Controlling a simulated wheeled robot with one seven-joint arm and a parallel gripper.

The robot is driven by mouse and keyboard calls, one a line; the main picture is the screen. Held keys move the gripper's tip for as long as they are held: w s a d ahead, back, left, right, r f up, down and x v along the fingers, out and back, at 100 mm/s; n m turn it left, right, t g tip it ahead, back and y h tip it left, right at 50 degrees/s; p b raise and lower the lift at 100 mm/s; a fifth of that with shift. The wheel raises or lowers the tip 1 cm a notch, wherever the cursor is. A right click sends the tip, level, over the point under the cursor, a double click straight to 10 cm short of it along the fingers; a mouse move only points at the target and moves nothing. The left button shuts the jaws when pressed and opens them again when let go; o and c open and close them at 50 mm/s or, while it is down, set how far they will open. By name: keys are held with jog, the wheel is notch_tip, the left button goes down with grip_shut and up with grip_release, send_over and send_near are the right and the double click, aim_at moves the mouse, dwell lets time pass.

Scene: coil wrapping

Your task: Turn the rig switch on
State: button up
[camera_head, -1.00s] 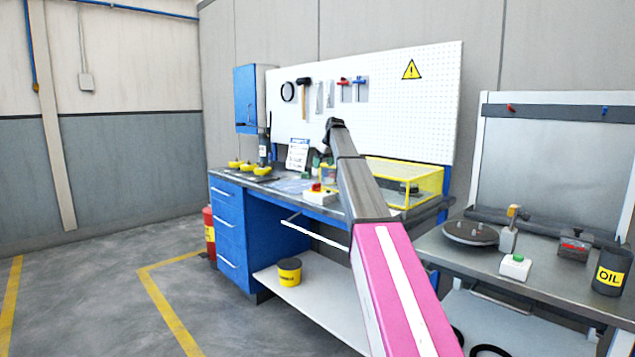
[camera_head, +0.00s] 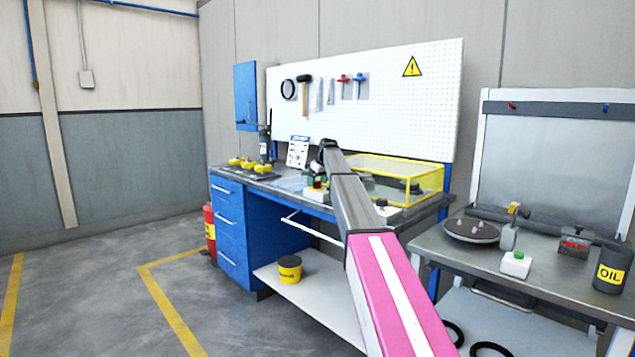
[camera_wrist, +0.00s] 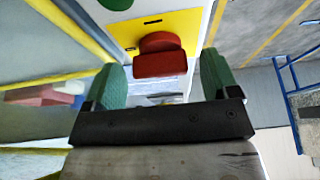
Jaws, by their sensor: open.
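The rig switch is a white box (camera_head: 314,195) near the front edge of the blue workbench, largely hidden behind my arm in the head view. In the wrist view its yellow plate (camera_wrist: 190,25) carries a red knob (camera_wrist: 160,56), and part of a green button (camera_wrist: 118,4) shows at the top edge. My gripper (camera_wrist: 165,80) is open. Its two green fingertips stand to the left and right of the red knob, with gaps visible on both sides. I cannot tell how deep the fingers reach around the knob.
A yellow-framed clear enclosure (camera_head: 425,187) stands right of the switch on the bench. Another small white box (camera_head: 384,211) sits before it. Several yellow parts (camera_head: 248,165) lie at left. A side table (camera_head: 460,256) holds a green-button box (camera_head: 515,264) and an oil can (camera_head: 611,270).

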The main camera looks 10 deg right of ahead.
jog(key=c, duration=0.9)
